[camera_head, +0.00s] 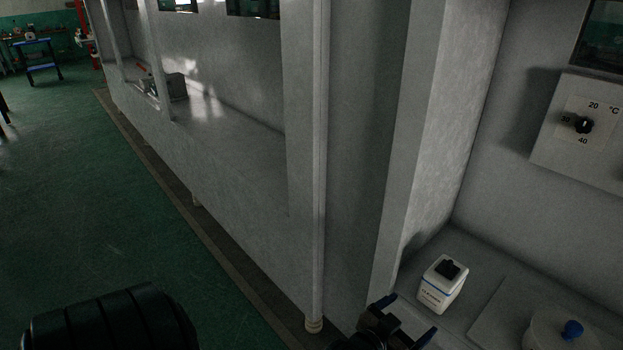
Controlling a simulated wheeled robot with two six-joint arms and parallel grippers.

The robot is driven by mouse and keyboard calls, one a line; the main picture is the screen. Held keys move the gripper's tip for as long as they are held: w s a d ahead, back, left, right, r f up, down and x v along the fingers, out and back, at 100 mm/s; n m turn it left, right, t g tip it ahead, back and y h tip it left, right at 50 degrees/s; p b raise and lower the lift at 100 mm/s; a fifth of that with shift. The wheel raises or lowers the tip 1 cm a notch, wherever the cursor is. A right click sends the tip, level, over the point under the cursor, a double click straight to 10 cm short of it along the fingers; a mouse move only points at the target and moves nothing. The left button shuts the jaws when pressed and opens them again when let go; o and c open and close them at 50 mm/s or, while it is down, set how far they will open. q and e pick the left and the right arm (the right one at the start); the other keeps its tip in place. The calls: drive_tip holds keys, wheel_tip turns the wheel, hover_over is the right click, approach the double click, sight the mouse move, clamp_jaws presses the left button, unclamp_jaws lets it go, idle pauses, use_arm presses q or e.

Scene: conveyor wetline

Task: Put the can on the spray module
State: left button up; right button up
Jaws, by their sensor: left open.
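A white can (439,288) with a black cap and a blue stripe stands upright on the grey ledge inside the right bay. My left gripper (411,314) is at the bottom of the view, just in front of the can. Its two blue-tipped fingers are spread apart with nothing between them. They look apart from the can. I cannot tell for sure which thing is the spray module; a pale round body with a blue knob (572,330) sits on a flat plate at the lower right, partly cut off. My right gripper is not in view.
A grey post (305,150) and a wide wall edge (425,130) border the bay on the left. A control box with a temperature dial (584,125) hangs on the wall above the ledge (470,250). Green floor (100,220) lies open to the left.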

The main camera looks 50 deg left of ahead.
use_arm(q)
drive_tip(key=s+a+f+g, duration=0.2)
drive_tip(key=s+g, duration=0.2)
drive_tip(key=s, duration=0.4)
drive_tip(key=s+a+f+g+y, duration=0.1)
drive_tip(key=s+g, duration=0.3)
drive_tip(key=s, duration=0.4)
drive_tip(key=s+a+f+g+y, duration=0.1)
drive_tip(key=s+a+f+g, duration=0.2)
drive_tip(key=s, duration=0.5)
drive_tip(key=shift+s+a+f+g, duration=0.3)
drive_tip(key=shift+a+g, duration=0.1)
drive_tip(key=shift+a, duration=0.1)
drive_tip(key=shift+f, duration=0.1)
